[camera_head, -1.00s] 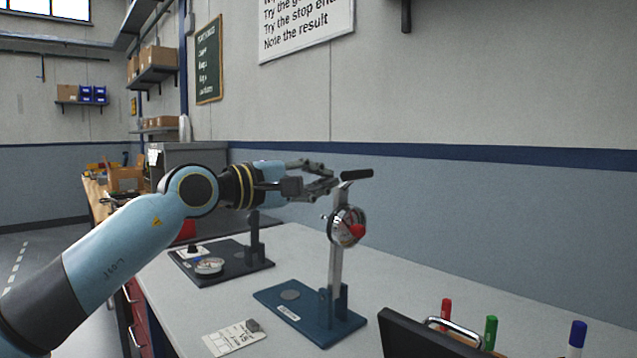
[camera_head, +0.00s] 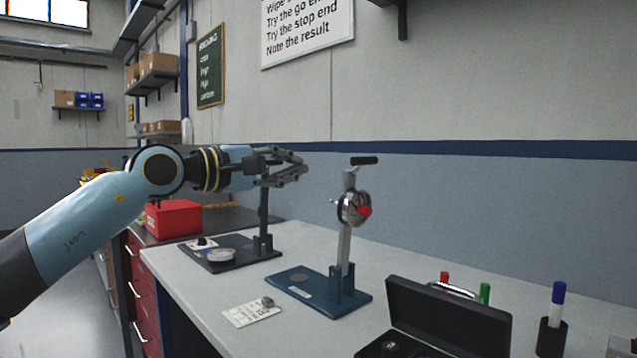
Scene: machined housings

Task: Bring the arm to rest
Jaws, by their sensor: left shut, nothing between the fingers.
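My left gripper (camera_head: 303,170) is in the head view, reaching in from the left above the bench. It is shut and empty, in the air left of the dial-gauge stand. That stand has a blue base (camera_head: 318,291), a metal post and a round dial (camera_head: 354,208) with a red part, with a black handle on top. My left arm (camera_head: 90,212) is light blue and dark grey and stretches across the left side. My right gripper is not in view.
A dark base (camera_head: 222,258) with a post stands behind, and a red box (camera_head: 173,219) further back. A tag (camera_head: 250,313) lies on the grey bench (camera_head: 195,300). An open black case (camera_head: 448,320) and a marker holder (camera_head: 551,337) are front right.

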